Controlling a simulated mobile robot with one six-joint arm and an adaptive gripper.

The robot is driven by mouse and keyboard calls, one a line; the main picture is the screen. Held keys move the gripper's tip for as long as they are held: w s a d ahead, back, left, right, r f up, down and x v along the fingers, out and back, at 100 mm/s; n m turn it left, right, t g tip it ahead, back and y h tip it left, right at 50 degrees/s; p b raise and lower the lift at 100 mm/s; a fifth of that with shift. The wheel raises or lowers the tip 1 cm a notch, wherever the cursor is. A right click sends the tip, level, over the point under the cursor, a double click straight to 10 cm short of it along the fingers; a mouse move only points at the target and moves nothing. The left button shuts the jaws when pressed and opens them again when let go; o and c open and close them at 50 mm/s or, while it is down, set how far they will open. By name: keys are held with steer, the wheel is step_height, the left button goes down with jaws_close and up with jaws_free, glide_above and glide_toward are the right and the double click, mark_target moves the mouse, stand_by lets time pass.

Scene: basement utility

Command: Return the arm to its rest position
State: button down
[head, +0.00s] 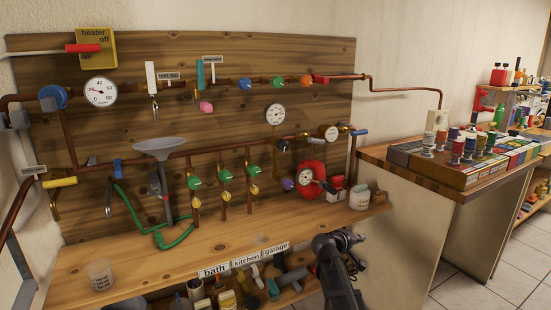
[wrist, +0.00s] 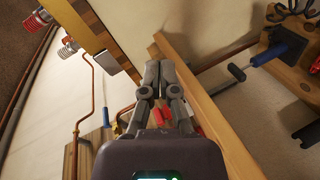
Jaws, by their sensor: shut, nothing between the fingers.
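My gripper (wrist: 159,70) shows in the wrist view with its two grey fingers together and nothing between them. Past the fingers are a wooden edge, a pale wall and copper pipes. In the head view my dark arm rises at the bottom right of the middle, in front of the workbench (head: 130,262). I cannot make out the fingertips clearly there. The arm covers part of the bench's front edge and the lower shelf.
A wooden pipe board (head: 130,130) with gauges and coloured valves stands behind the bench. A clear cup (head: 100,275) is at the bench's front left, a white tub (head: 359,198) at its right end.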

steer(key=s+a+f+m+g+y, duration=0.1)
steer(key=s+a+f+g+y, duration=0.15)
steer(key=s+f, duration=0.35)
steer(key=s+a+f+m+g+y, duration=0.1)
steer(key=s+f+m+g+y, duration=0.2)
steer(key=s, duration=0.5)
steer(key=s+a+f+n+g+y, duration=0.1)
steer(key=s+a+f+g+y, duration=0.25)
steer(key=s+a+y, duration=0.65)
step_height(320, 180, up, 27)
steer(key=s+d+h+p, duration=0.1)
steer(key=s+h+p, duration=0.1)
steer(key=p, duration=2.5)
steer(key=shift+d+f+t+h, duration=0.2)
steer(key=shift+d+t+h, duration=0.15)
steer(key=shift+h, duration=0.4)
steer(key=shift+s+f, duration=0.1)
